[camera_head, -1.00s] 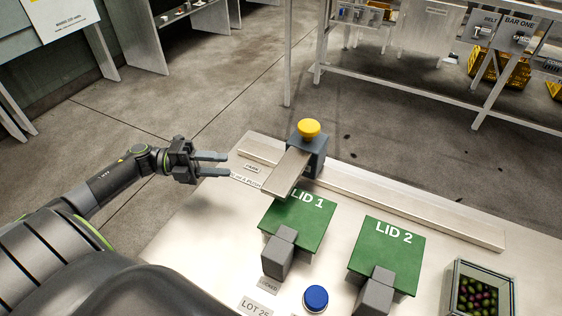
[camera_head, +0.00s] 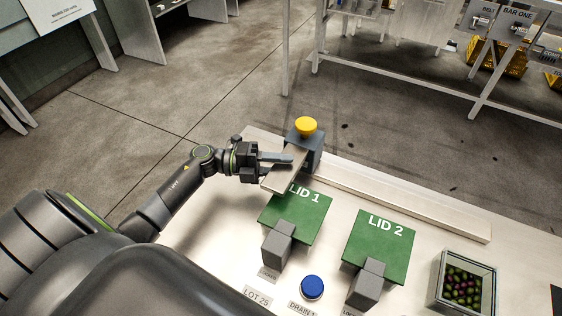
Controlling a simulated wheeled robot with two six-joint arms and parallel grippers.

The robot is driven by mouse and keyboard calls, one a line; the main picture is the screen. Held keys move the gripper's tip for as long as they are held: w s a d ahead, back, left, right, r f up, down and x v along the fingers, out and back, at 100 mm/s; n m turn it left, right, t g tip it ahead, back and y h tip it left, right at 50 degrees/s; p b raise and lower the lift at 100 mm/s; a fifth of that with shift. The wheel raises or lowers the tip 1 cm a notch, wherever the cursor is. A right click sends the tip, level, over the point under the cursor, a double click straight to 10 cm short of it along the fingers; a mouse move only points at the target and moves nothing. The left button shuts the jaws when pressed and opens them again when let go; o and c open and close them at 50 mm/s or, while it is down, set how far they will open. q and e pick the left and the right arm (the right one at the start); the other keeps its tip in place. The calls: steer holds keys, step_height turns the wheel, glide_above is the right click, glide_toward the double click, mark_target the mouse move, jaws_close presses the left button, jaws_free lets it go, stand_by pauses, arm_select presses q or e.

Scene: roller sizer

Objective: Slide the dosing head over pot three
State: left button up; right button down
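The dosing head (camera_head: 308,148) is a dark grey block with a yellow knob (camera_head: 306,126) on top, at the far left end of the pale rail (camera_head: 400,203). A flat metal chute (camera_head: 285,173) slopes from it toward LID 1. My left gripper (camera_head: 282,166) is at the left side of the chute, its upper finger overlapping the chute in the picture. Its jaws look apart; the lower finger is mostly hidden, and contact cannot be told. No pot marked three shows. My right gripper is not in view.
Green LID 1 (camera_head: 296,215) and LID 2 (camera_head: 380,245) lie on the bench with grey blocks at their front edges. A blue button (camera_head: 312,287) is at the front. A clear-sided bin (camera_head: 437,280) of dark and green fruit stands at right. The rail right of the head is clear.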

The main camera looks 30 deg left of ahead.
mark_target(297, 172)
arm_select(q)
jaws_close()
stand_by(0.3)
steer(key=shift+w+d, duration=0.15)
steer(key=shift+d, duration=2.25)
jaws_free()
